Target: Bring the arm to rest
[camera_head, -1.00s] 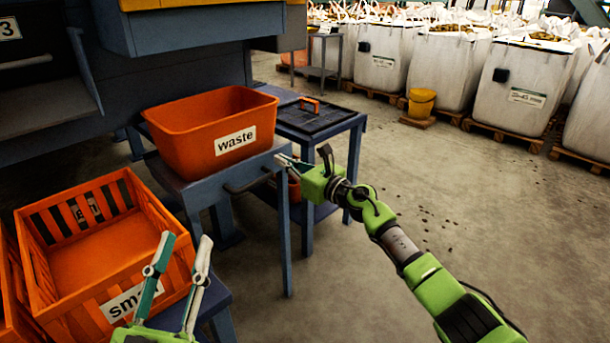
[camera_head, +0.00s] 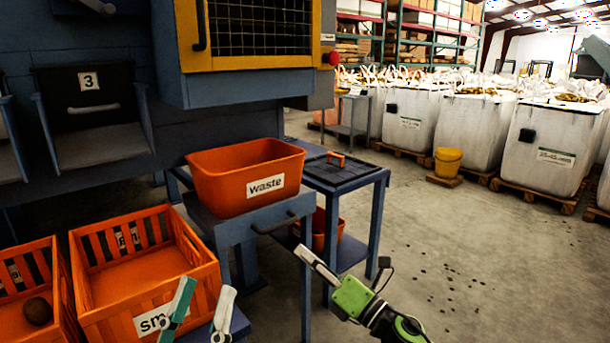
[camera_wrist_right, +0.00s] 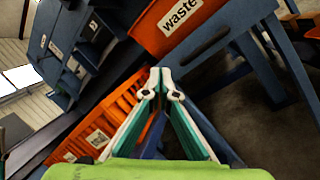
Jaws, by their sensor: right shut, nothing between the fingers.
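My right gripper (camera_head: 301,250) is shut and empty, in the air in front of the blue stand that holds the orange waste bin (camera_head: 222,193). In the right wrist view its fingertips (camera_wrist_right: 160,71) are together with nothing between them. The waste bin and the orange slatted crates (camera_wrist_right: 121,98) show beyond them. My left gripper (camera_head: 206,287) is at the bottom of the head view, in front of the orange slatted crate (camera_head: 205,268). Its two fingers are apart and I see nothing between them. Its base is cut off by the frame edge.
A blue side table (camera_head: 345,180) with a black top stands right of the waste bin. A crate at the far left holds a brown potato (camera_head: 37,311). The grader machine (camera_head: 160,110) stands behind. Open concrete floor (camera_head: 450,240) lies to the right, with white bulk bags (camera_head: 470,130) beyond.

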